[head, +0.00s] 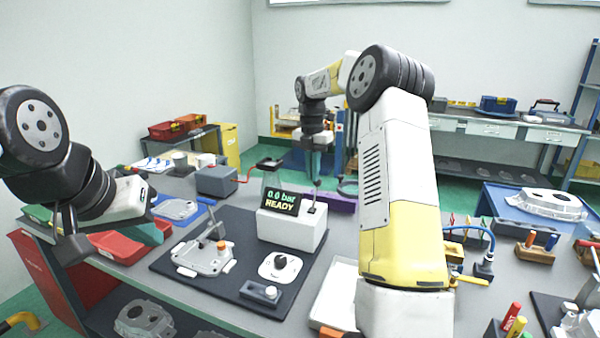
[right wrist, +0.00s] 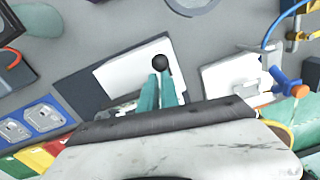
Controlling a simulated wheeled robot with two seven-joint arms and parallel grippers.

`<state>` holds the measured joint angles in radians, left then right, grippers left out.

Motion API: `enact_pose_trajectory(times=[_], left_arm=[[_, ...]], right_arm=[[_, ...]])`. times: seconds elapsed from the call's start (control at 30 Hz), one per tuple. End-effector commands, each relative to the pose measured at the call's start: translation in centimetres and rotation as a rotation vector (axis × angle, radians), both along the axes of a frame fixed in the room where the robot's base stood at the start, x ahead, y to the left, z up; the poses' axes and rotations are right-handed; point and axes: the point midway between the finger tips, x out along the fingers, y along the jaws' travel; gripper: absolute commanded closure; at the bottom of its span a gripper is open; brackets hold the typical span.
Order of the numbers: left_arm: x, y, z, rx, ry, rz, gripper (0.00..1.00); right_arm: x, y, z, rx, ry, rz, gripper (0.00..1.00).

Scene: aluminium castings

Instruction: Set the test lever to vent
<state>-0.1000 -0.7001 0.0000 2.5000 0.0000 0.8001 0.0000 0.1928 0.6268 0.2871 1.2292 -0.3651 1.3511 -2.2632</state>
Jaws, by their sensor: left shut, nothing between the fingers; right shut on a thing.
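The test unit (head: 290,228) is a white box on the dark mat, and its display reads "0.0 bar READY". The test lever (head: 314,197) stands on the right part of its top, roughly upright, with a dark knob. In the right wrist view the black knob (right wrist: 161,63) shows at the fingertips. My right gripper (head: 315,168) points down from above and is shut on the lever near its knob; its teal fingers (right wrist: 161,88) hide part of the stem. Vent markings cannot be read. My left gripper (head: 152,234) is shut and empty at the left, over the red tray.
An aluminium casting (head: 203,257) with a clamp, a white plate with a black knob (head: 281,266) and a small grey box (head: 261,292) lie on the mat (head: 215,293). A purple block (head: 338,203) lies behind the unit. A red tray (head: 122,246) is at the left.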

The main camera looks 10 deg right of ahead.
Motion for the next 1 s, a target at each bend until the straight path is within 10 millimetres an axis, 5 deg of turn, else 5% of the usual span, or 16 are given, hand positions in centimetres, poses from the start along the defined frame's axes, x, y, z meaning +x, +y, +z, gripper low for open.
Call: enact_pose_trajectory(times=[0.03, 0.53, 1.0], left_arm=[[0.0, 0.0, 0.0, 0.000, 0.000, 0.000, 1.00], [0.0, 0.0, 0.0, 0.000, 0.000, 0.000, 1.00], [0.0, 0.0, 0.0, 0.000, 0.000, 0.000, 1.00]], right_arm=[[0.6, -1.3, 0.1, -0.017, -0.022, -0.014, 1.00], [0.1, 0.2, 7.2, -0.004, -0.007, -0.003, 1.00], [-0.1, 0.5, 8.0, -0.001, -0.003, 0.001, 1.00]])
